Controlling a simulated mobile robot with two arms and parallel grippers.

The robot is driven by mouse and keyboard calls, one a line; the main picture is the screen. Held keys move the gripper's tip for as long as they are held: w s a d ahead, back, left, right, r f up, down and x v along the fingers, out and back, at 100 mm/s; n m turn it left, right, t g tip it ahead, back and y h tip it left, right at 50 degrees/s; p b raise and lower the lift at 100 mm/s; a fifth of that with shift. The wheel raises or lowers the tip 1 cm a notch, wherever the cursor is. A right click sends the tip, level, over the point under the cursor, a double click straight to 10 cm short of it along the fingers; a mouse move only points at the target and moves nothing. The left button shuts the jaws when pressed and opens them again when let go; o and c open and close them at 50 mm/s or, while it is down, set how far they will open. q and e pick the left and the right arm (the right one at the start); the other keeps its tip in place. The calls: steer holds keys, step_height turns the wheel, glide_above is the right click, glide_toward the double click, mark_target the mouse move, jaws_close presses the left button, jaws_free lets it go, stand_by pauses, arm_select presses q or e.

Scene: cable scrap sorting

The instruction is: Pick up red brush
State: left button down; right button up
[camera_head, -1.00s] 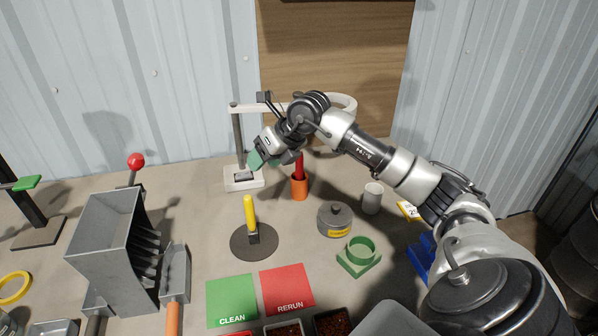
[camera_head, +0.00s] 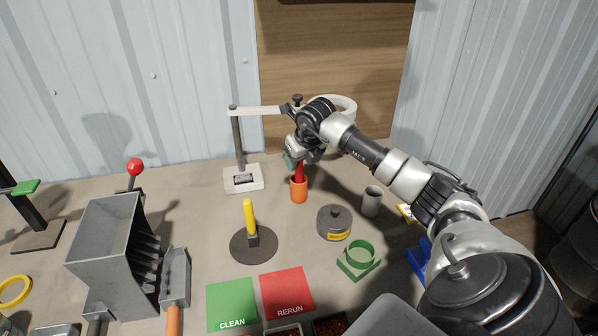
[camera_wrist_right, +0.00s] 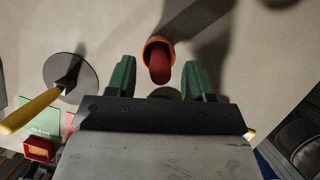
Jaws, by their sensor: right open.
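The red brush (camera_head: 299,172) stands upright in an orange cup (camera_head: 299,190) towards the back of the table. In the right wrist view the red brush handle (camera_wrist_right: 159,66) rises from the orange cup (camera_wrist_right: 155,42), in line with the gap between my fingers. My right gripper (camera_wrist_right: 158,72) is open, with a green finger on each side of that gap. In the head view the right gripper (camera_head: 296,162) is at the top of the brush and partly covers it. I cannot tell whether a finger touches the handle. My left gripper is not in view.
A white stand (camera_head: 243,178) is left of the cup. A yellow-handled tool on a dark disc (camera_head: 252,243), a lidded grey pot (camera_head: 334,221), a grey cup (camera_head: 371,200) and a green ring holder (camera_head: 359,257) stand nearby. A grey hopper (camera_head: 104,240) is at left.

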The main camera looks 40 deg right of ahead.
steer(key=shift+x, duration=1)
steer(key=shift+c, duration=0.3)
steer(key=shift+r, duration=0.1)
jaws_close()
